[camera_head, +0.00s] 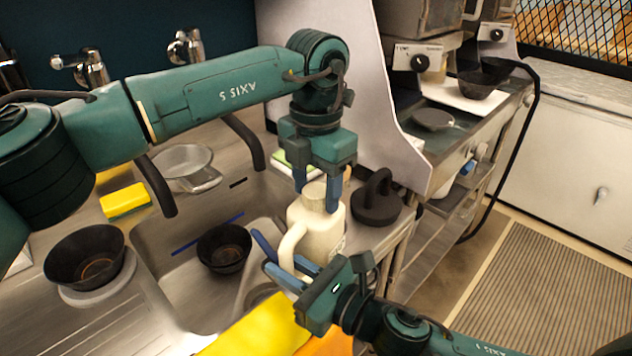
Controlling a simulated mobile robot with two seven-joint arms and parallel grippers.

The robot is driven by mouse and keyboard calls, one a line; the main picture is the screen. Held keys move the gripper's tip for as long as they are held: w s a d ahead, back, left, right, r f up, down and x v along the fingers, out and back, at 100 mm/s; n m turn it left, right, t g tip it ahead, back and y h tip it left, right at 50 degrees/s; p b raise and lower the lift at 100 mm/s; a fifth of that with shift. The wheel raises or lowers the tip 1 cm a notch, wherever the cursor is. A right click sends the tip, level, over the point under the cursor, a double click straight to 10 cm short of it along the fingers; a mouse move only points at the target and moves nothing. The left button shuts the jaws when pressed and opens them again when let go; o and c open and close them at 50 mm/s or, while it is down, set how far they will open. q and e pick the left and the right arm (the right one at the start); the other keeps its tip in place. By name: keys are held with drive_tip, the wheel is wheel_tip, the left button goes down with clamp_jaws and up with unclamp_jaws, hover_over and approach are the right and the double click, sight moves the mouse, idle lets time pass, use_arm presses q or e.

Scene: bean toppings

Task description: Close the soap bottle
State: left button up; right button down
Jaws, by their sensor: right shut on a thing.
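The cream soap bottle (322,239) stands upright at the right side of the sink, with its handle on the left. My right gripper (264,252) comes from the lower right and is shut on the bottle's handle. My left gripper (317,196) points down over the bottle's top, its two blue fingers apart on either side of the pale cap (315,194). Whether those fingers touch the cap cannot be told. The cap's seat on the neck is partly hidden.
A dark round object with a handle (377,203) stands close to the right of the bottle. A black bowl (224,248) lies in the sink, left of my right fingers. Another black bowl (86,256) and a yellow sponge (125,202) are further left. A tall pale panel (345,90) rises behind.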

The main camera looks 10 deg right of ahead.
use_arm(q)
drive_tip(key=c, duration=0.9)
drive_tip(key=o, duration=1.2)
drive_tip(key=shift+c, duration=0.2)
drive_tip(key=shift+r, duration=0.1)
wheel_tip(320, 180, up, 12)
